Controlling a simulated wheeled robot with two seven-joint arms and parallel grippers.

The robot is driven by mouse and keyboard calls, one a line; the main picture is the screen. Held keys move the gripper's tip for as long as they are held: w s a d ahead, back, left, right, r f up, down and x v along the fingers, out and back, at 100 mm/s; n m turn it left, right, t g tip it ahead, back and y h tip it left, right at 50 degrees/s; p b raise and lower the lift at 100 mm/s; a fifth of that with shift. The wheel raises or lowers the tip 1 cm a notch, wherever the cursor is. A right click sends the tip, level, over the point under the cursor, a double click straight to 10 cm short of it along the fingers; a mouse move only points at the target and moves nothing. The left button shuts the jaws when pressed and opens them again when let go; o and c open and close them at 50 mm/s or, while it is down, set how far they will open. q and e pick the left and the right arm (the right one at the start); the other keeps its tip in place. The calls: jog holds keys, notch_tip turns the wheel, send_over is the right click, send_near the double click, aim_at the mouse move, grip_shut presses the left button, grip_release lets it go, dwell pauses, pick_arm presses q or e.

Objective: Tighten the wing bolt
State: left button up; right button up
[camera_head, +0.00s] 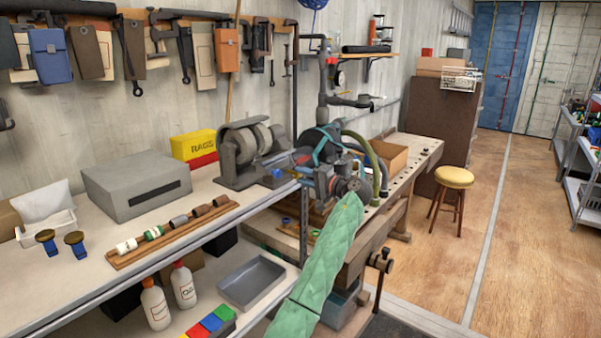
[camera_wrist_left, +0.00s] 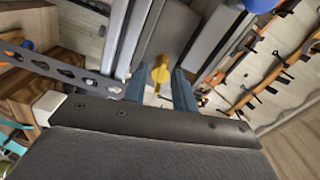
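In the left wrist view the yellow wing bolt (camera_wrist_left: 161,73) stands between the two blue-grey fingers of my left gripper (camera_wrist_left: 160,78). The fingers are apart, with a narrow gap on either side of the bolt; no firm contact shows. In the head view my left gripper (camera_head: 287,165) is beyond my green-sleeved arm, at the bench end near the grey bench grinder (camera_head: 243,157). I cannot make out the wing bolt there; the gripper and wrist cover that area. My right gripper is in neither view.
A shelf upright with holes (camera_head: 304,225) stands close to my left arm; slotted metal (camera_wrist_left: 65,72) is also close in the wrist view. A grey box (camera_head: 137,185) and a wooden rack (camera_head: 172,232) of cylinders sit on the bench. A yellow-topped stool (camera_head: 453,177) stands on open floor.

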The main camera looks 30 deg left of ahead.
pick_arm(q)
jog(key=shift+a, duration=0.65)
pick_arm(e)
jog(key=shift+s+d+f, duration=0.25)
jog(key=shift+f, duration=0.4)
pick_arm(q)
grip_shut()
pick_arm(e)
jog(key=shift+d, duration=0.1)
pick_arm(q)
jog(key=shift+m+p, duration=0.4)
jog(key=shift+m, duration=0.8)
grip_release()
jog(key=shift+f, duration=0.1)
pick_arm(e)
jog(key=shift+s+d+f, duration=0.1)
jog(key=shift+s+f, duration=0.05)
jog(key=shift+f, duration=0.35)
